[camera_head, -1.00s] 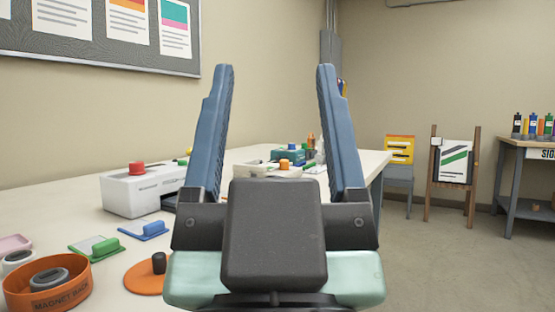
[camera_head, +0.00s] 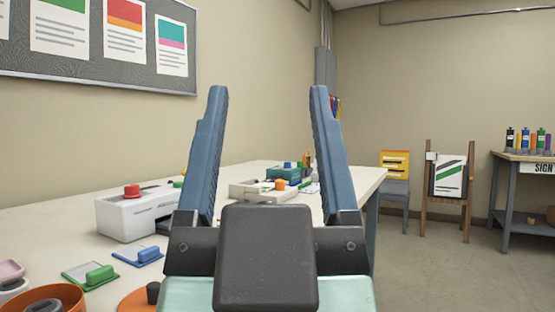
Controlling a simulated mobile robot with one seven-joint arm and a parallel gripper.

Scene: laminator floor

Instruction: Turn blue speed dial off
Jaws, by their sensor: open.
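My gripper (camera_head: 268,92) is in the middle of the view, its two blue fingers upright, spread wide and empty. A white machine with a red knob (camera_head: 132,191) stands on the table left of the fingers. Between the fingers, farther back, are a low cream machine with an orange knob (camera_head: 280,184) and a teal box (camera_head: 292,174). A small blue knob-like spot (camera_head: 288,165) shows on top of the teal box; it is too small to tell whether it is the blue speed dial or how it is set. My gripper touches none of these.
The long cream table (camera_head: 60,222) runs along the left wall. Near its front are a green-handled block (camera_head: 98,274), a blue-handled block (camera_head: 148,255) and an orange bowl (camera_head: 62,293). A chair, an easel (camera_head: 448,180) and a bottle table stand right. Floor there is open.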

